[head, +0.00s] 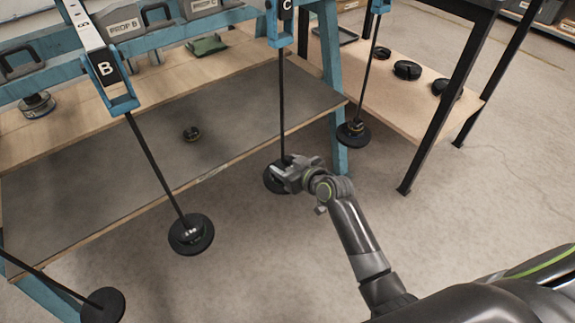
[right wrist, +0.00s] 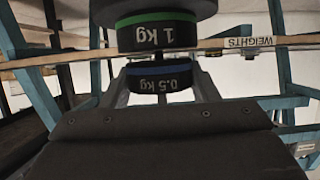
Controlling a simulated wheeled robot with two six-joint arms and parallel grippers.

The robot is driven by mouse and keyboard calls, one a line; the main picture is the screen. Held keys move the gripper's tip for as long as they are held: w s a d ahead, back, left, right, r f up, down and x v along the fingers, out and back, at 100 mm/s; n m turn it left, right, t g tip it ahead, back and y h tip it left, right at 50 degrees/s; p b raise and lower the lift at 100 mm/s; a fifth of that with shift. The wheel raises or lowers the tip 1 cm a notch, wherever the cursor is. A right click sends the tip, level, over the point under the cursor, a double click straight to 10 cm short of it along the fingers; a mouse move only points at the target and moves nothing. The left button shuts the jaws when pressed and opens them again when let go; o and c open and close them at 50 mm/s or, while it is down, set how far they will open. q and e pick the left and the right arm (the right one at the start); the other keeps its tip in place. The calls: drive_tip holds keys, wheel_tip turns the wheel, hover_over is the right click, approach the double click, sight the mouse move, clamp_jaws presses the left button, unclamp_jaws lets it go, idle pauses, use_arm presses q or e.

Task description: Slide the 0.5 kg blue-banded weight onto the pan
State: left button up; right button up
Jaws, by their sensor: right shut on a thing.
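The 0.5 kg blue-banded weight (right wrist: 160,80) is between the two fingers of my right gripper (right wrist: 162,88) in the right wrist view, which looks upside down. My right gripper is shut on it. There the gripper mostly hides the weights. My left gripper is not in view.
Hanger B's pan (head: 191,235) hangs to the left, another pan (head: 103,304) at lower left, and one (head: 352,134) at right by the blue frame leg. Dark discs (head: 407,70) lie on the right shelf.

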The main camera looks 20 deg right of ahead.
drive_tip(key=shift+w+a+r, duration=0.1)
drive_tip(key=shift+w+a, duration=0.2)
drive_tip(key=shift+w, duration=0.45)
drive_tip(key=shift+f+b, duration=0.4)
drive_tip(key=shift+f, duration=0.05)
idle(0.6)
drive_tip(key=o, duration=1)
drive_tip(key=shift+o, duration=1)
drive_tip(key=shift+s+f, duration=0.1)
